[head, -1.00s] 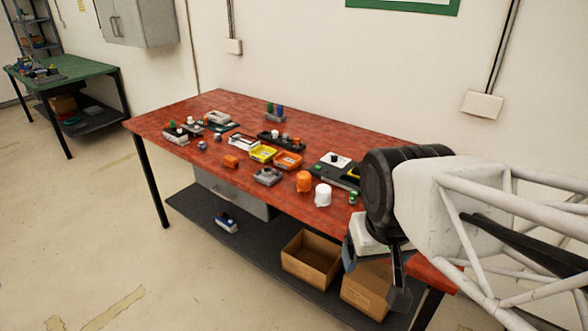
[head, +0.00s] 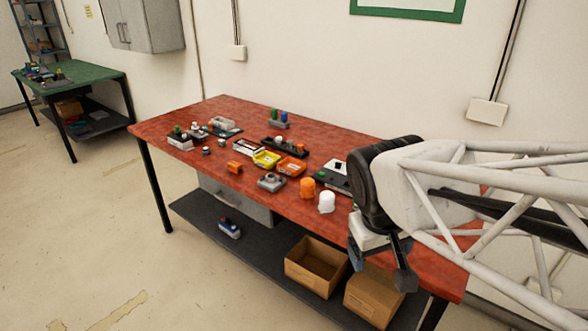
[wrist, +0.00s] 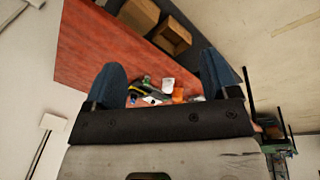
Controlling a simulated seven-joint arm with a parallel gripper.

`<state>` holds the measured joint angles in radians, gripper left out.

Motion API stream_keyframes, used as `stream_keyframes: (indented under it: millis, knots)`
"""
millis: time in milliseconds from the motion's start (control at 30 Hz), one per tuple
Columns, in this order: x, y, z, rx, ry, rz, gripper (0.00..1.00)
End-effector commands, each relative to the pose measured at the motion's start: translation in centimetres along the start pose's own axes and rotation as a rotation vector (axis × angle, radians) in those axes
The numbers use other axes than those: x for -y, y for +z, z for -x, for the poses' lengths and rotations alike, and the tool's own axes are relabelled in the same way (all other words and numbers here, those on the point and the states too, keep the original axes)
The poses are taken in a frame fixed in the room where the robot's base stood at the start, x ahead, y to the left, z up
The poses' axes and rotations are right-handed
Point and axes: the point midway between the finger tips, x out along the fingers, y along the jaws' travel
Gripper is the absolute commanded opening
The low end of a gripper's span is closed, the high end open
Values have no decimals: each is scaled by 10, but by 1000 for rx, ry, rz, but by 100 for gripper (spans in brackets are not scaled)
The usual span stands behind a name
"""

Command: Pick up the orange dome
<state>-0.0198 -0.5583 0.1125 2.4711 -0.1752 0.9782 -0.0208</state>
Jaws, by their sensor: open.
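The orange dome (head: 307,187) stands on the red table (head: 190,117), just left of a white dome (head: 327,202). In the wrist view the orange dome (wrist: 179,95) shows small between my fingers, with the white dome (wrist: 168,84) beside it. My gripper (head: 383,268) is at the table's front right, to the right of both domes and apart from them. Its two blue fingers (wrist: 159,80) are spread wide with nothing between them. My arm hides part of the table's right end.
Several small parts and trays, such as a yellow tray (head: 266,159), an orange tray (head: 291,167) and a grey block (head: 271,182), lie left of the domes. A black-and-white device (head: 335,177) sits behind them. Cardboard boxes (head: 316,264) stand on the lower shelf.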

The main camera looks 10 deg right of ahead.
Motion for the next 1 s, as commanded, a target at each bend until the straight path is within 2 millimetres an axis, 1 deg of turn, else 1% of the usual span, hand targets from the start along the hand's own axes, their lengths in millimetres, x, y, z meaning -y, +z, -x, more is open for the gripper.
stream_keyframes:
  millis: [33, 367, 500, 733, 1000]
  knots:
    - [-3, -8, -5, 26, 27, 38, 80]
    - [-29, -66, -30, 179, 237, 324, 80]
    - [-38, -93, -42, 242, 326, 447, 80]
    - [-46, -142, -64, 344, 472, 651, 80]
    - [-47, -205, -93, 453, 646, 887, 80]
